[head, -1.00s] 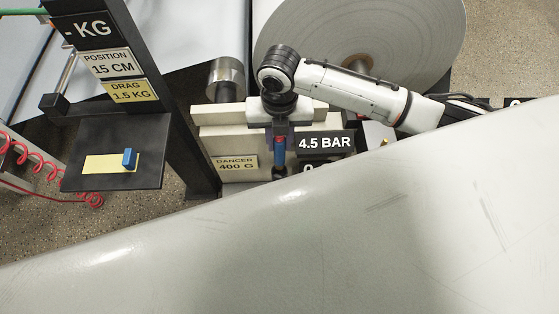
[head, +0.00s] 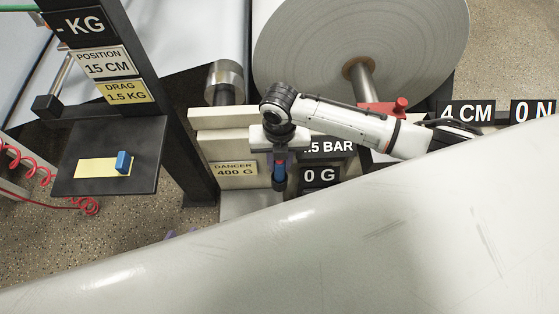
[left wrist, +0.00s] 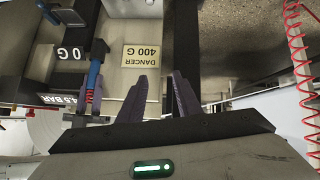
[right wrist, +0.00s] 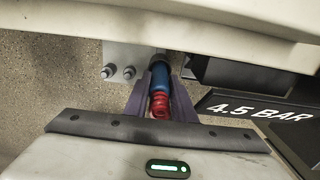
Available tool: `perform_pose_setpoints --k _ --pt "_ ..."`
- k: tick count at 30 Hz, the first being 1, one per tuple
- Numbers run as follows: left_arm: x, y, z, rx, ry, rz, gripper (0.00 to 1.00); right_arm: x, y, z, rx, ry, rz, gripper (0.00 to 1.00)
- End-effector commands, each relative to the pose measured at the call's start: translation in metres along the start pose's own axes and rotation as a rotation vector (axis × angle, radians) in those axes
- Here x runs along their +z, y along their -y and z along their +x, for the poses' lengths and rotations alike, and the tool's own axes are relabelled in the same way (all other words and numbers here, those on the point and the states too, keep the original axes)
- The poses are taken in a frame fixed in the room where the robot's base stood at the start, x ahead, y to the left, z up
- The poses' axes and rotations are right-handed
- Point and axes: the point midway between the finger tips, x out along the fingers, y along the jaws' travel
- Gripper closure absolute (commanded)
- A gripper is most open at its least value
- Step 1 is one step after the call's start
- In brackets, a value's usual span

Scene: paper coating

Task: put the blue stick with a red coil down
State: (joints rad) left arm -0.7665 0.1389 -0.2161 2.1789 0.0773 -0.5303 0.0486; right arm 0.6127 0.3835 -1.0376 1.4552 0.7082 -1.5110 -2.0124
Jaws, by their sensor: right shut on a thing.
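The blue stick with a red coil (head: 280,171) hangs upright, dark end down, in my right gripper (head: 280,162). In the right wrist view the fingers (right wrist: 160,76) are closed around its red coil part, and the blue stick (right wrist: 160,78) points away to its dark end. Whether that end touches anything I cannot tell. The stick also shows in the left wrist view (left wrist: 93,76), left of my left gripper (left wrist: 160,76), which is open and empty. In the head view only purple fingertips of my left gripper (head: 182,234) show, low and left of the stick.
A pale block with a DANCER 400 G sign (head: 234,168) stands just left of the stick. A 0 G sign (head: 320,176) is at its right. A black shelf (head: 140,182) holds a yellow pad with a blue block (head: 124,162). A paper roll (head: 310,50) is behind.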

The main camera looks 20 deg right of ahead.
Motion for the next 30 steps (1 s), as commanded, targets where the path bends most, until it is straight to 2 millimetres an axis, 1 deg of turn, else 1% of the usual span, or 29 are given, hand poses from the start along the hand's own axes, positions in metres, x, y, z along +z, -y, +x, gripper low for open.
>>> perform_pose_setpoints --k 1,2,3,11,14,17,24,27,30 --pt "0.000 0.000 0.000 0.000 -0.001 0.000 0.69 0.000 0.000 0.002 0.000 0.000 0.000 0.99" --pt "0.000 0.000 0.000 0.000 -0.001 0.000 0.69 0.000 0.000 0.003 0.000 0.000 0.000 0.75" --pt "0.000 0.000 0.000 0.000 -0.001 0.000 0.69 0.000 0.000 0.002 0.000 0.000 0.000 0.69" --pt "-0.003 0.000 0.001 0.000 -0.005 0.001 0.69 0.000 0.000 0.002 0.000 0.000 0.000 0.69" --pt "-0.005 0.000 0.001 0.000 -0.007 0.002 0.69 0.000 0.000 -0.003 0.000 0.000 -0.001 0.69" --pt "-0.009 -0.001 -0.003 -0.001 -0.007 0.006 0.69 0.001 -0.001 -0.017 0.002 0.002 -0.001 0.69" --pt "-0.017 0.000 -0.008 -0.007 0.005 0.025 0.69 0.001 0.000 -0.070 0.001 0.003 -0.002 0.69" --pt "-0.015 0.001 -0.008 -0.010 0.018 0.033 0.69 0.001 -0.001 -0.090 0.001 0.002 -0.001 0.69" --pt "-0.013 0.001 -0.009 -0.012 0.028 0.038 0.69 0.001 -0.001 -0.105 0.001 0.002 0.000 0.69"
